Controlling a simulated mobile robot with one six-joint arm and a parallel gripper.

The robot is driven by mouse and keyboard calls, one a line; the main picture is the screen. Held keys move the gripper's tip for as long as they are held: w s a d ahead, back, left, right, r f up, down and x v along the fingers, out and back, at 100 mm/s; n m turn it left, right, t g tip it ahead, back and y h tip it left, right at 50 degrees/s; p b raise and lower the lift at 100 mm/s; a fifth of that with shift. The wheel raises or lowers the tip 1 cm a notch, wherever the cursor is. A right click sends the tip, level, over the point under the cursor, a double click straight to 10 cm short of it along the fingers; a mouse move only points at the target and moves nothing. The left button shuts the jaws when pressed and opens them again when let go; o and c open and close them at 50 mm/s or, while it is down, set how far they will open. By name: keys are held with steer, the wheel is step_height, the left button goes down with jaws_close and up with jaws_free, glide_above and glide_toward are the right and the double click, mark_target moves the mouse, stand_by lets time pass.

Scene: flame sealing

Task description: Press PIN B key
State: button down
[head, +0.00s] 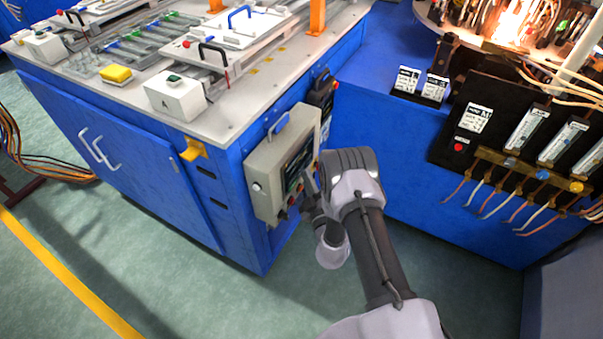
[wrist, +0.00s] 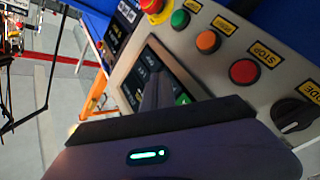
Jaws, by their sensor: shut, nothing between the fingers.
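A grey control box (head: 262,172) is mounted on the side of the blue cabinet in the head view. Its dark touchscreen (head: 299,160) faces right and is partly hidden by my arm. In the wrist view the screen (wrist: 185,88) shows small keys, including a green one at its lower right. I cannot read any key as PIN B. My gripper (wrist: 152,84) is shut and empty, its dark fingers pointing at the screen and covering part of it. In the head view my gripper (head: 308,184) is close to the panel; I cannot tell whether it touches.
Beside the screen are a green button (wrist: 180,19), an orange button (wrist: 208,41), a red STOP button (wrist: 244,71) and a black MODE knob (wrist: 293,114). Another blue cabinet (head: 400,135) stands at right. Open floor lies below.

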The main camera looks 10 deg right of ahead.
steer(key=shift+s+d, duration=0.4)
steer(key=shift+d, duration=0.15)
steer(key=s+d, duration=0.1)
steer(key=d, duration=0.1)
steer(key=s+d+p, duration=0.1)
steer(key=s+d, duration=0.1)
stand_by(0.4)
stand_by(0.6)
